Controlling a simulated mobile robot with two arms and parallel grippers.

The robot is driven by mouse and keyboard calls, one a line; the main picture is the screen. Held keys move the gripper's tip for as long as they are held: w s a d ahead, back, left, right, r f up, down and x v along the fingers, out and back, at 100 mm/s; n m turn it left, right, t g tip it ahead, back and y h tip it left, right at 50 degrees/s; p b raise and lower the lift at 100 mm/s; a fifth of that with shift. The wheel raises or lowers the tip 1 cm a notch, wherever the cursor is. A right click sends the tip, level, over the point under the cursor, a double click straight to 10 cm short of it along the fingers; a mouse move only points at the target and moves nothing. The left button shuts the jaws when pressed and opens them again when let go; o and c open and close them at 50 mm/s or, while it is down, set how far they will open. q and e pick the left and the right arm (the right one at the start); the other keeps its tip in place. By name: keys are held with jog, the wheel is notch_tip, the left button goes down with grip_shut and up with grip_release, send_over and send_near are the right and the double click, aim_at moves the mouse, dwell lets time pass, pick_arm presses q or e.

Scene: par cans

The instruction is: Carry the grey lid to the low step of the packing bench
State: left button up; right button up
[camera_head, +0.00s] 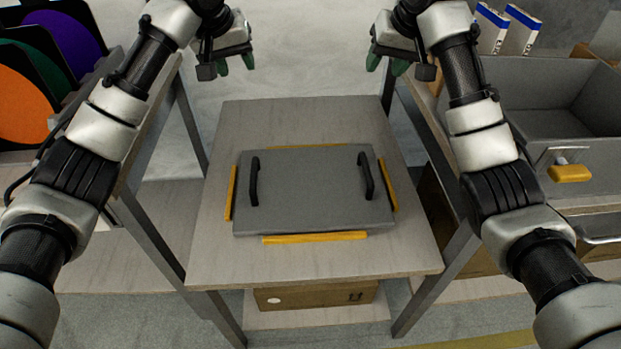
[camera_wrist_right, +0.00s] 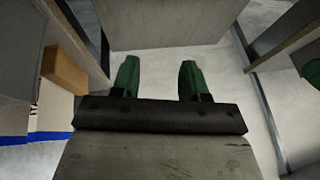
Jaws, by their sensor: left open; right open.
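The grey lid (camera_head: 310,190) lies flat on a small wooden-topped table (camera_head: 320,262) in the middle of the head view. It has two black handles, one at its left (camera_head: 254,181) and one at its right (camera_head: 366,176). Yellow strips (camera_head: 315,237) lie along its edges. My left gripper (camera_head: 235,66) is open and empty, beyond the table's far left corner. My right gripper (camera_head: 388,66) is open and empty, beyond the far right corner. In the right wrist view, its green fingers (camera_wrist_right: 160,80) are apart with nothing between them. I cannot tell which surface is the low step.
A cardboard box (camera_head: 315,295) sits under the table. At left, a rack holds orange (camera_head: 22,105), green and purple discs. Open floor (camera_head: 310,50) lies beyond the table.

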pick_arm(q)
jog(key=shift+r, duration=0.55)
pick_arm(e)
jog(key=v, duration=1.2)
jog(key=shift+r, duration=0.1)
